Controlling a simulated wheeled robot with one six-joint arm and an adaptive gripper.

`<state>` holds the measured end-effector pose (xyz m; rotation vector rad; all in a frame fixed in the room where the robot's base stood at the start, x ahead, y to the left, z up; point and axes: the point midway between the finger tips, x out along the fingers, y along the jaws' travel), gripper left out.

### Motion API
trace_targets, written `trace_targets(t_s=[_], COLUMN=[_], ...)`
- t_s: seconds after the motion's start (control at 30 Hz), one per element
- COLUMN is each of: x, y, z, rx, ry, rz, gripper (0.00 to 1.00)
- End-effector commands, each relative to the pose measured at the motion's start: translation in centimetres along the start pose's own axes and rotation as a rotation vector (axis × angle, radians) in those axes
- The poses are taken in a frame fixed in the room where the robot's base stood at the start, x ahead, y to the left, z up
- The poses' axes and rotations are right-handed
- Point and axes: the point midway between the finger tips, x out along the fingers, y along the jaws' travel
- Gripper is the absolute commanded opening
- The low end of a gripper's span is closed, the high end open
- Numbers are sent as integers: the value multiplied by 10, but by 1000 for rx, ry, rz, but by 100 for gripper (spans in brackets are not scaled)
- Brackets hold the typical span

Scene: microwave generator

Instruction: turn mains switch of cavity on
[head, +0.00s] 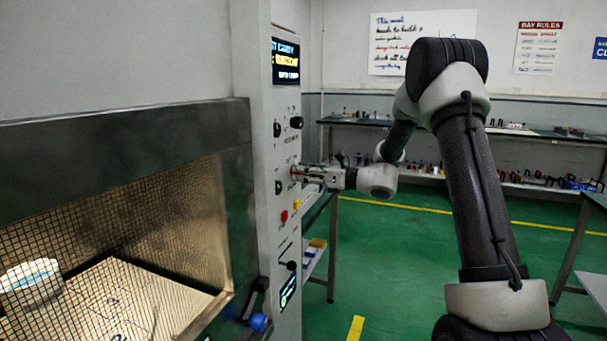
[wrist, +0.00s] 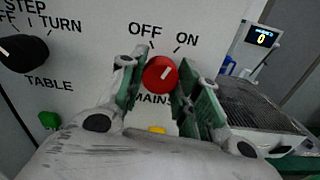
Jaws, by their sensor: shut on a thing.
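The mains switch (wrist: 160,75) is a round red knob on the white panel, under the words OFF and ON and above MAINS in the wrist view. Its white mark slants up and to the right, toward ON. My gripper (wrist: 158,88) is shut on the knob, one green-padded finger on each side. In the head view my gripper (head: 302,174) reaches the control panel (head: 263,150) from the right, and its fingers largely hide the knob. The cavity (head: 130,230) with its mesh window is left of the panel.
A black TABLE knob (wrist: 24,53) is left of the switch, and a green button (wrist: 49,120) and a yellow button (wrist: 157,130) are below. A red button (head: 284,215) and a lit display (head: 286,62) are on the panel. Workbenches stand behind; green floor is open at right.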

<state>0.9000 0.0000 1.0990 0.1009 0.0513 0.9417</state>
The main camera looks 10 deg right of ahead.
Motion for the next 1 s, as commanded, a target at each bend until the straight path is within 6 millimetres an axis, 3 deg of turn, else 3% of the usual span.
trace_targets(t_s=[0.37,0.87,0.9,1.0], x=[0,0,0,0], y=[0,0,0,0], z=[-1,-1,-1,-1], rx=[149,170,170,169], ry=[1,2,2,1], rz=[-1,-1,-1,-1], gripper=[9,9,34,52])
